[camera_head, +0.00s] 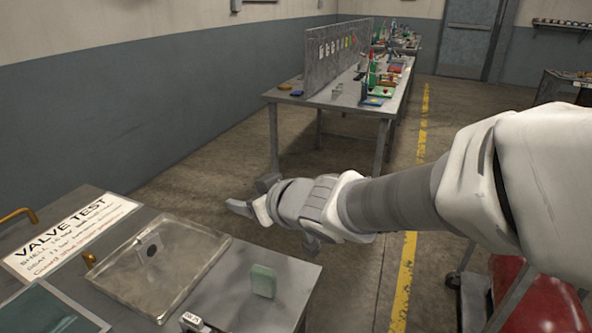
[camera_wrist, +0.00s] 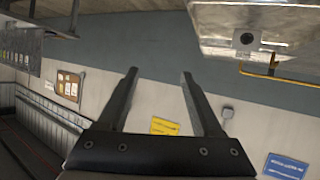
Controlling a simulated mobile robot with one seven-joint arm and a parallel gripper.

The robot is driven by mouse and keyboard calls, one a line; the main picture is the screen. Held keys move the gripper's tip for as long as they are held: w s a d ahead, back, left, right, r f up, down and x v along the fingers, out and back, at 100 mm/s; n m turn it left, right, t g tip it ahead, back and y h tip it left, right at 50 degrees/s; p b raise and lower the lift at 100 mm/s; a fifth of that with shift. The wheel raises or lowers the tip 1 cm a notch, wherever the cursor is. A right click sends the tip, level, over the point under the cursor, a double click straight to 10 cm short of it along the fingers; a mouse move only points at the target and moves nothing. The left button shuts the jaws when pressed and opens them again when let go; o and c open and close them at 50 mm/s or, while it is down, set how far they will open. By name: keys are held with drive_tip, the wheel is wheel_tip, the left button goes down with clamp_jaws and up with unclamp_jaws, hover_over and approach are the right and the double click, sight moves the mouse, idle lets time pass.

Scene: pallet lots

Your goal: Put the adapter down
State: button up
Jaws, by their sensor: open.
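My gripper (camera_head: 247,194) is open, past the right edge of the valve test bench and above floor level. In the wrist view its two fingers (camera_wrist: 159,74) stand apart with nothing between them. A small dark fitting with a round opening (camera_head: 151,249) shows at the clear-topped box on the bench. It also shows in the wrist view (camera_wrist: 245,39). I cannot tell whether this fitting is the adapter. A pale green block (camera_head: 263,281) stands on the bench's right part, apart from my gripper.
The clear-topped box (camera_head: 190,262) has a yellow handle at its left. A long table (camera_head: 386,108) with a grey panel and several small parts stands farther back. Open floor lies between, with a yellow line (camera_head: 408,262).

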drive_tip(key=s+d+r+m+h, duration=0.15)
drive_tip(key=d+m+h, duration=0.25)
drive_tip(key=d, duration=0.7)
drive_tip(key=s+d+f+m+g+h, duration=0.1)
drive_tip(key=s+d+m+g, duration=0.1)
drive_tip(key=s, duration=0.7)
drive_tip(key=s+d+f+m+g+h, duration=0.2)
drive_tip(key=s+d, duration=0.3)
drive_tip(key=s, duration=0.4)
drive_tip(key=shift+d+g, duration=0.3)
drive_tip(key=shift+g, duration=0.2)
drive_tip(key=shift+s, duration=0.1)
wheel_tip(320, 180, up, 19)
drive_tip(key=p, duration=1.8)
drive_tip(key=shift+f+p, duration=0.2)
drive_tip(key=shift+p, duration=0.1)
